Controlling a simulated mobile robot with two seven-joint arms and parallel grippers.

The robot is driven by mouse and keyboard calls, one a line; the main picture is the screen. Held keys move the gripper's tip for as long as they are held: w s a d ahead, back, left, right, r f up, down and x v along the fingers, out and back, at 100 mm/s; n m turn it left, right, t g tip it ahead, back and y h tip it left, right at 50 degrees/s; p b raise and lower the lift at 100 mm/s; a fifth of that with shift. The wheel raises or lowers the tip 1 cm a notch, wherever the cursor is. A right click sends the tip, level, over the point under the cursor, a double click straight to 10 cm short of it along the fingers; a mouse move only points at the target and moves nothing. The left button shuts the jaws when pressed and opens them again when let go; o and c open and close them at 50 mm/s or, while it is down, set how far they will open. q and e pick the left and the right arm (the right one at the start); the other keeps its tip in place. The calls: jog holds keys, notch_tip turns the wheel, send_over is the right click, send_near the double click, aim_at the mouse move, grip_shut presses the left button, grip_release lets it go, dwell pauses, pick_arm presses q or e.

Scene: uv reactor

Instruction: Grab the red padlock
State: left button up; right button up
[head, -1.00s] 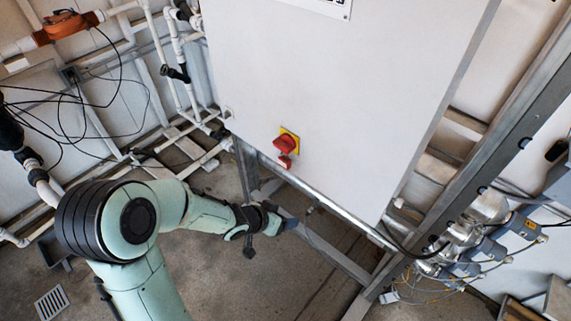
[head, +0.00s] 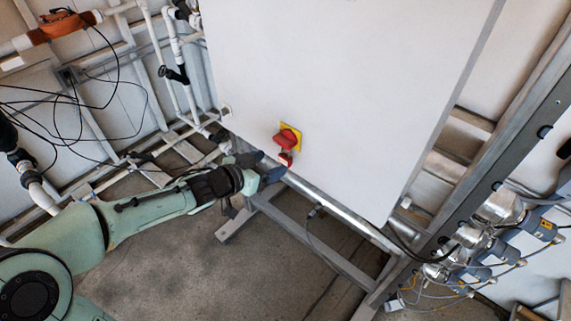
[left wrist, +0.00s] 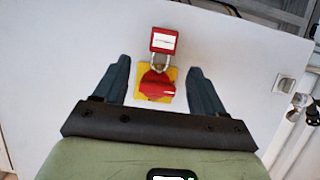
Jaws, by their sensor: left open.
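The red padlock (head: 286,159) hangs from the red rotary switch (head: 288,138) on its yellow plate, low on the white cabinet door. In the left wrist view the padlock (left wrist: 164,41) shows its red body with a white label, and its metal shackle runs to the red switch (left wrist: 157,84). My left gripper (head: 267,166) is open just left of the padlock in the head view. In the left wrist view its two fingers (left wrist: 158,80) stand on either side of the switch, with nothing held between them. My right gripper is not in view.
The white cabinet (head: 345,90) fills the middle, on a grey metal frame (head: 315,235). White pipes (head: 180,85) and black cables (head: 75,110) are at the left. Metal fittings with wires (head: 470,240) stand at the right. The floor below is mostly clear.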

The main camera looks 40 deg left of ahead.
aim_at(284, 156)
pick_arm(q)
jog(key=b+x, duration=0.2)
jog(key=x, duration=0.4)
jog(key=shift+w+a, duration=0.1)
jog(key=c, duration=1.2)
